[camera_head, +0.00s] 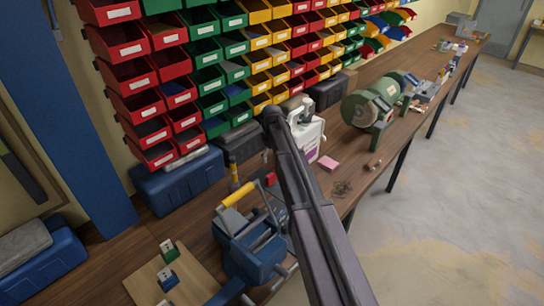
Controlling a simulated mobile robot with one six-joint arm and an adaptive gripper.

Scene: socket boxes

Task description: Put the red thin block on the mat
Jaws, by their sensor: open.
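A small red block (271,179) lies on the workbench behind the blue vise, just left of my arm. It is partly hidden, so its thickness is hard to tell. A flat pink square (329,163) lies on the bench right of my arm, in front of a white jug. A light wooden board (148,290) lies at the lower left, with small green (167,249) and blue (169,280) pieces on it. I cannot tell which flat thing is the mat. My dark arm crosses the middle of the view; my gripper is not visible.
The blue vise (250,250) with a yellow handle stands between the board and my arm. The white jug (308,138) and a green bench grinder (366,110) stand farther along. Bins line the wall. A blue toolbox (178,184) stands beneath them. Open floor lies right.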

